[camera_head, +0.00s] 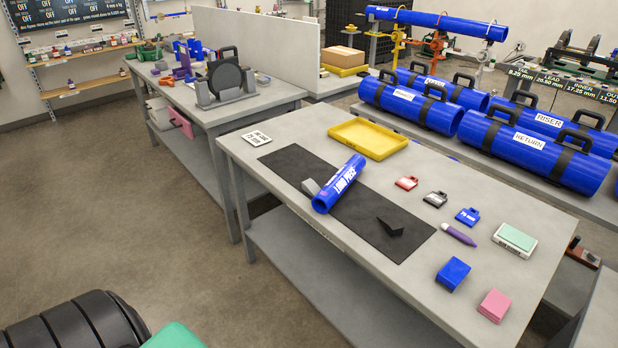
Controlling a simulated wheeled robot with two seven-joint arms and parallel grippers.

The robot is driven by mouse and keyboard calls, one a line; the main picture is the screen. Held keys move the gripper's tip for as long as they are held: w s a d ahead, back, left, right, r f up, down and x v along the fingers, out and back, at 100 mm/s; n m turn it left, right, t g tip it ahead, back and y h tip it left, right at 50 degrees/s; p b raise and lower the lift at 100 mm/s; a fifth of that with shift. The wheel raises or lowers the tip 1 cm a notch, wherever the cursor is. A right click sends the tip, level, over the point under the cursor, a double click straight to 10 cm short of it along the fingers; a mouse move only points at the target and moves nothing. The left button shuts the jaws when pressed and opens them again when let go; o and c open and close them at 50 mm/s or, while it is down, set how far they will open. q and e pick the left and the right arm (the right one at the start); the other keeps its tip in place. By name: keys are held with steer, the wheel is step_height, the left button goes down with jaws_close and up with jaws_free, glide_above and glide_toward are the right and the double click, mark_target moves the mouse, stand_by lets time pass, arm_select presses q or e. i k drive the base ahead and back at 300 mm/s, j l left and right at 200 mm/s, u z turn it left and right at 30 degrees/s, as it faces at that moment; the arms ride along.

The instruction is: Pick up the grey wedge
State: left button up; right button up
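A small grey wedge (310,187) sits on the black mat (289,165), against the left side of a short blue pipe (340,184). The pipe lies across the mat and appears to touch the wedge; part of the wedge may be hidden behind it. A darker, nearly black wedge-shaped piece (391,227) lies apart on the right part of the mat. Neither of my grippers shows in the head view.
Large blue pipes (533,150) lie behind.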

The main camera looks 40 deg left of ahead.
mark_target(309, 185)
steer(key=k+u, duration=0.2)
steer(key=u, duration=0.85)
steer(key=i+l+z, duration=0.2)
steer(key=i, duration=0.2)
